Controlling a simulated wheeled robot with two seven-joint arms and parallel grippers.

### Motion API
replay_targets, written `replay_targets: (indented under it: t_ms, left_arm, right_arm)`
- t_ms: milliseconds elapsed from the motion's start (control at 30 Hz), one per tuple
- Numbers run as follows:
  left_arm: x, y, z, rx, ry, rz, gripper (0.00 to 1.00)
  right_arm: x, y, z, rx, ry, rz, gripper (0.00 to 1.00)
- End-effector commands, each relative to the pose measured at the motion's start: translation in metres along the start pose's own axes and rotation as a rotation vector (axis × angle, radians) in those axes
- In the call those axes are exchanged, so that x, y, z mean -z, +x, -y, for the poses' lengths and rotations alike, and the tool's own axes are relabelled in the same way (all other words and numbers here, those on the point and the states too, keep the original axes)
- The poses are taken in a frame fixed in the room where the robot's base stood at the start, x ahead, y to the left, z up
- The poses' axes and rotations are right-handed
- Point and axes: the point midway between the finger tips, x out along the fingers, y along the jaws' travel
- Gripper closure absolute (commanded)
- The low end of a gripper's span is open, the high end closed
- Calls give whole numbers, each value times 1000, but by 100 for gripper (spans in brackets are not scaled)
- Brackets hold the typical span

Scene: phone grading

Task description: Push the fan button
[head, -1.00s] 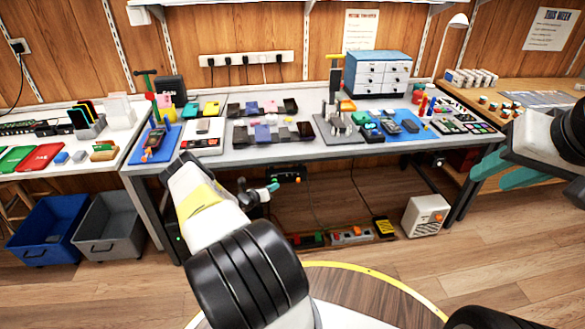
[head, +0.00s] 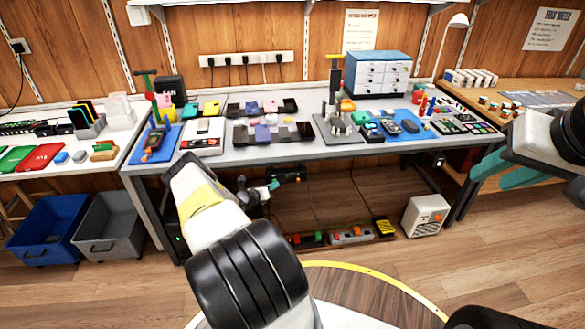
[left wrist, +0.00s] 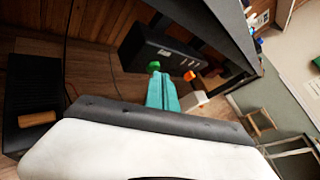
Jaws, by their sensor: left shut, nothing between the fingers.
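A dark box (head: 288,174) hangs under the front edge of the middle workbench. In the left wrist view this box (left wrist: 165,55) carries a green button (left wrist: 154,66) and an orange button (left wrist: 190,75) on its lower side. No label for the fan is readable on it. My right gripper (head: 495,170) is partly visible at the right.
The middle workbench (head: 310,152) holds trays, phones and a blue drawer cabinet (head: 378,74). A beige unit (head: 426,216) stands on the floor at right. Blue (head: 48,230) and grey (head: 108,227) bins stand at left.

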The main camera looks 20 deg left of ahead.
Motion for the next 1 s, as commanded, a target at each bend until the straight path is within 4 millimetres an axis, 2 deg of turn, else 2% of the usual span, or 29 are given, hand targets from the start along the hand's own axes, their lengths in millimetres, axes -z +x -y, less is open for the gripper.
replay_targets:
  t_ms: [333,633,1000]
  left_arm:
    - [0,0,0,0,-1,0,100]
    - [7,-10,7,0,-3,0,100]
    - [9,-12,9,0,-1,0,100]
  right_arm:
    - [0,0,0,0,0,0,65]
    - [0,0,0,0,0,0,65]
    - [0,0,0,0,0,0,65]
